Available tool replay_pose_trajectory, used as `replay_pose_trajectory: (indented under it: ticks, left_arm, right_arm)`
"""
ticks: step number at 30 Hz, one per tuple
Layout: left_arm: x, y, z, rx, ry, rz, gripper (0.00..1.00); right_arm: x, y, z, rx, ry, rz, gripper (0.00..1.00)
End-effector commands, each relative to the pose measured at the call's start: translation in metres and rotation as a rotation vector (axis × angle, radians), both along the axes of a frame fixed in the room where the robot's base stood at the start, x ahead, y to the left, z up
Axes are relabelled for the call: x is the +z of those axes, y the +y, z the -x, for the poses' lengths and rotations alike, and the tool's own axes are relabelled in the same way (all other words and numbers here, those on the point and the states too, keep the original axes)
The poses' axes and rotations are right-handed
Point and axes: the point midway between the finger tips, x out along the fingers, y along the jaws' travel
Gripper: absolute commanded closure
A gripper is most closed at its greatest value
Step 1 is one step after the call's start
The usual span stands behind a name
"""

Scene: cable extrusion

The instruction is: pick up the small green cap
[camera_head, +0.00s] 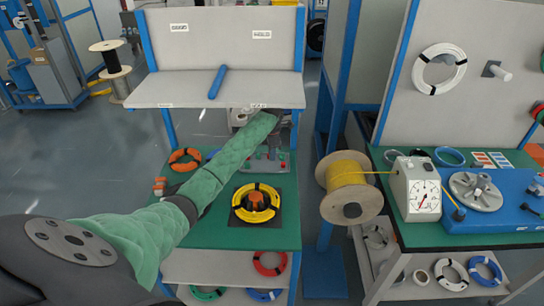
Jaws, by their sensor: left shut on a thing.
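My left arm in its green sleeve reaches from the lower left across the table to the area under the grey shelf. My left gripper (279,136) is small, dark and partly hidden at the end of that arm, low over the grey control box (269,167). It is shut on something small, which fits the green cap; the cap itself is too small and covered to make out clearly. Small green and red knobs show on the control box. My right gripper is not in view.
A yellow cable coil (238,210) lies on the green table (220,236), with an orange coil (184,159) at its back left. The grey shelf (180,92) overhangs the back. A yellow cable spool (347,178) and a dial gauge (420,192) stand to the right.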

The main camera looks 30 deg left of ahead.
Motion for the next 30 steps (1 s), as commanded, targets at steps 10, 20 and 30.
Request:
replay_pose_trajectory:
  ticks: [10, 20, 30]
  left_arm:
    - [-0.004, -0.039, 0.064, -0.002, -0.001, 0.001, 1.0]
    - [0.0, -0.072, 0.118, 0.001, -0.002, 0.001, 1.0]
    - [0.001, -0.082, 0.135, 0.001, -0.001, 0.0, 1.0]
  right_arm:
    - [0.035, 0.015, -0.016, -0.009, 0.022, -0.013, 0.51]
    - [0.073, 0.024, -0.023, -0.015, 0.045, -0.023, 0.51]
    - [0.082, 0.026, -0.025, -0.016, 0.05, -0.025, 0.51]
